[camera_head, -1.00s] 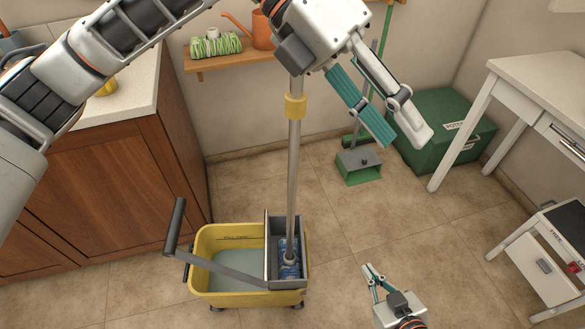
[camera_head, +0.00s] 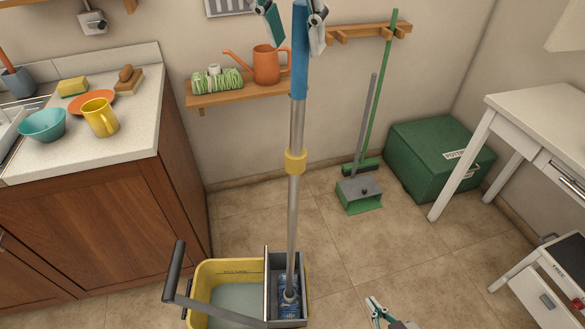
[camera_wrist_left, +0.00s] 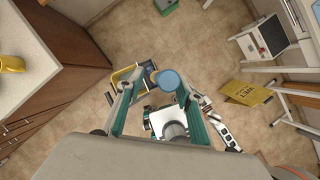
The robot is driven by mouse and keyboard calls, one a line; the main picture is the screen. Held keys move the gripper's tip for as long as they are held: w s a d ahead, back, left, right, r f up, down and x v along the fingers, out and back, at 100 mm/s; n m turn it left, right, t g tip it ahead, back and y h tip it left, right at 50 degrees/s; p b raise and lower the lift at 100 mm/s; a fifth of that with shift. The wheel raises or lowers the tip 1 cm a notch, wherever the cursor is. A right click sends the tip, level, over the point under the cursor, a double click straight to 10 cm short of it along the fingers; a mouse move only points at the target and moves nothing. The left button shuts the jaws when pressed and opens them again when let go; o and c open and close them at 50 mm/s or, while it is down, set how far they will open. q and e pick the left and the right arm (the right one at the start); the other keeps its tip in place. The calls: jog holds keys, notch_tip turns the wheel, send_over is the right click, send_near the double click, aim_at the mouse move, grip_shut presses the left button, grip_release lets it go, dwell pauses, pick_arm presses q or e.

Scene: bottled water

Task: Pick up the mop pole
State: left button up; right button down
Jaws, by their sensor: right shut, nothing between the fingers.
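The mop pole (camera_head: 293,220) stands nearly upright, a grey shaft with a yellow collar and a blue upper grip. Its foot is in the grey wringer of the yellow bucket (camera_head: 205,270); the mop head is mostly hidden there. My left gripper (camera_head: 291,18) is at the top edge of the head view, with fingers on either side of the blue grip. In the left wrist view the blue pole end (camera_wrist_left: 168,82) shows between the spread fingers, nearer the right one. My right gripper (camera_head: 376,312) is low in the head view, shut and empty, away from the pole.
A wooden shelf (camera_head: 240,95) with an orange watering can (camera_head: 262,65) is behind the pole. A counter (camera_head: 140,110) with dishes is on the left. A green broom, dustpan (camera_head: 360,195) and green box (camera_head: 430,150) stand behind. A white table (camera_head: 540,90) is on the right.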

pick_arm(q)
jog(key=f, duration=0.3)
jog(key=shift+d+f, duration=0.3)
jog(key=shift+w+d+f, duration=0.1)
jog(key=shift+w+f, duration=0.15)
jog(key=shift+f, duration=0.25)
grip_shut()
jog(key=shift+r, duration=0.1)
notch_tip(320, 180, up, 23)
jog(key=p, duration=0.7)
send_over(297, 50)
jog(key=w, duration=0.1)
jog(key=shift+d+b, duration=0.15)
jog(key=shift+b, duration=0.15)
